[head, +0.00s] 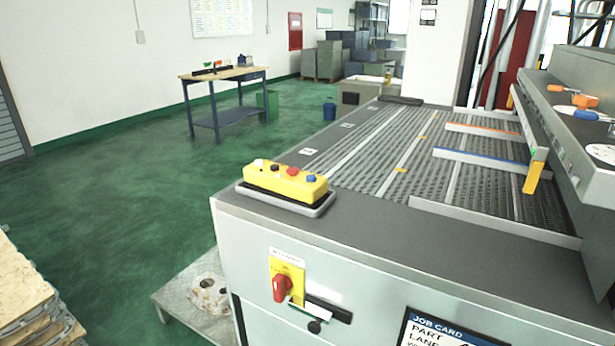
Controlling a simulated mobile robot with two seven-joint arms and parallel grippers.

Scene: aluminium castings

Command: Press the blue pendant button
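A yellow pendant (285,184) lies in a dark grey tray (262,201) on the near left corner of the grey machine top. Several buttons sit along its upper face. The blue button (310,179) is at the right end, beside a red button (292,171). A dark button and a pale button are further left. Nothing touches the pendant. Neither of my grippers shows in the head view.
The machine (420,240) has a slatted bed with orange and blue rails. A red rotary switch (281,287) and a job card (440,332) are on its front. Stacked boards (25,295) stand at the lower left. Green floor lies open at left, before a workbench (224,75).

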